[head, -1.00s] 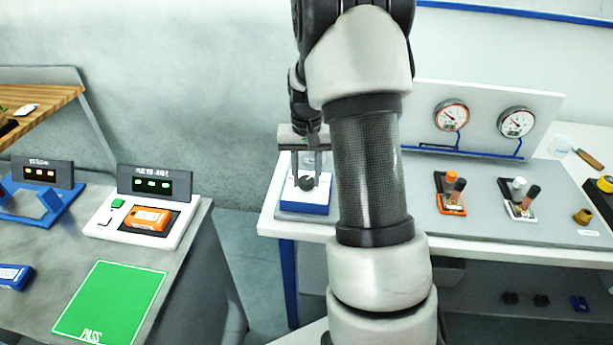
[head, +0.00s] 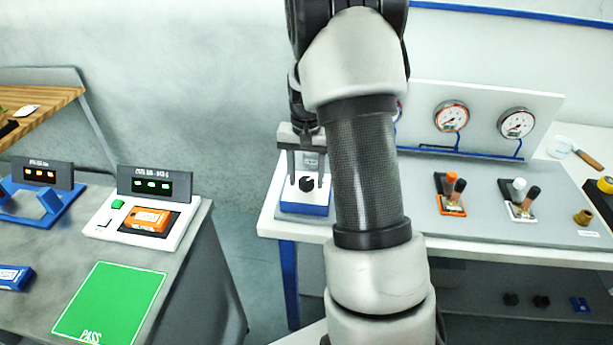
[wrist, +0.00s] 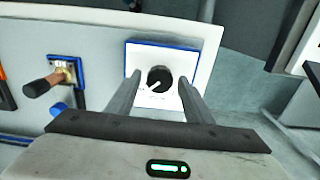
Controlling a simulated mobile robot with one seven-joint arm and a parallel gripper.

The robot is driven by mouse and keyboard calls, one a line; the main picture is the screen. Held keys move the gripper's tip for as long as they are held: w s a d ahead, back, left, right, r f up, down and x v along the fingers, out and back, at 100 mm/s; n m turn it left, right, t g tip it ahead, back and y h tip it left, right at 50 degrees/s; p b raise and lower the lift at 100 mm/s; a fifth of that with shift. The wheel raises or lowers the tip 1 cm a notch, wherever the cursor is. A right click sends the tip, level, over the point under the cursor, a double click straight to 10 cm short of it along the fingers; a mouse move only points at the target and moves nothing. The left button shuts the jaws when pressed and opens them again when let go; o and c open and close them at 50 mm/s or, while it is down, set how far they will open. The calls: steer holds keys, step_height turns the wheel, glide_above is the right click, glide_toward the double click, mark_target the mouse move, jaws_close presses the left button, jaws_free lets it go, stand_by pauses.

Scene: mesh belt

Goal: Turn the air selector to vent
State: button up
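The air selector is a black round knob (head: 307,184) on a white-topped box with a blue base (head: 305,208), at the left end of the bench. In the wrist view the knob (wrist: 159,79) shows a white pointer mark aimed to the lower left; its printed labels are too small to read. My gripper (head: 308,184) is open and points down over the box. In the wrist view its two fingers (wrist: 156,90) stand apart on either side of the knob, with a gap to it. I cannot tell whether the fingertips are level with the knob.
Several valves with orange, white and dark handles (head: 452,191) stand to the right, below round gauges (head: 451,117). A left table holds a white tester (head: 104,236) with an orange block and a green PASS mat (head: 108,302). A floor gap separates the two.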

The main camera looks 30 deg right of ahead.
mark_target(306, 180)
stand_by(0.3)
step_height(306, 180, up, 17)
steer(key=shift+r, duration=0.2)
stand_by(0.6)
